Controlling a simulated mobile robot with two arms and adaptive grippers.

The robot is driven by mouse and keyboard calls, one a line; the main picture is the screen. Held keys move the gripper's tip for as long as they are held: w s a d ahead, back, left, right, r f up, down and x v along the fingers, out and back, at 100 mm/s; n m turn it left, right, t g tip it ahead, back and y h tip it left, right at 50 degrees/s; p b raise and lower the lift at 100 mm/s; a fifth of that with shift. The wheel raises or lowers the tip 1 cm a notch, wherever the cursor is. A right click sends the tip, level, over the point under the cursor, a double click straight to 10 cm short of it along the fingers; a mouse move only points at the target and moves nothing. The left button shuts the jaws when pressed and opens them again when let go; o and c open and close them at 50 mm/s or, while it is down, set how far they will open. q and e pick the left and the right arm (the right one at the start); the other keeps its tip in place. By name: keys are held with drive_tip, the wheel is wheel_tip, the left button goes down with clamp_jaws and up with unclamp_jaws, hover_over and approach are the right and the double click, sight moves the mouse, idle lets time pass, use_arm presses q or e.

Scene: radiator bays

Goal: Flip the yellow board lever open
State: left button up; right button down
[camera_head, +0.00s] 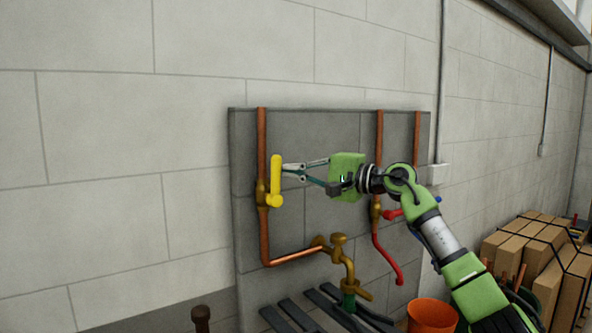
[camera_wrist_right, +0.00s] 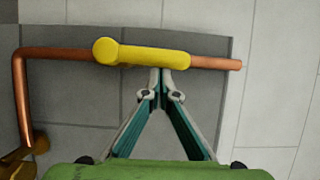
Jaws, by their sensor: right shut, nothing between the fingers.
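The yellow lever (camera_head: 276,181) sits on a brass valve body (camera_head: 262,193) on the left copper pipe of the grey board (camera_head: 320,130). It stands upright, in line with the pipe, with its round hub at the lower end. My right gripper (camera_head: 284,171) comes in from the right, shut and empty, its tips beside the lever's right side. In the right wrist view the yellow lever (camera_wrist_right: 150,54) lies across the top along the pipe, and my right gripper (camera_wrist_right: 161,72) has its closed tips at the lever's near edge. I cannot tell whether they touch. My left gripper is not in view.
A brass tap (camera_head: 340,250) is below over a dark slatted surface (camera_head: 310,310). An orange bucket (camera_head: 432,316) and cardboard boxes (camera_head: 535,255) stand at lower right. The wall left of the board is clear.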

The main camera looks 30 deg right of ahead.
drive_tip(key=shift+a+n, duration=0.25)
drive_tip(key=shift+n, duration=0.05)
drive_tip(key=shift+s, duration=0.1)
idle(0.3)
drive_tip(key=v, duration=1.2)
drive_tip(key=shift+r, duration=0.15)
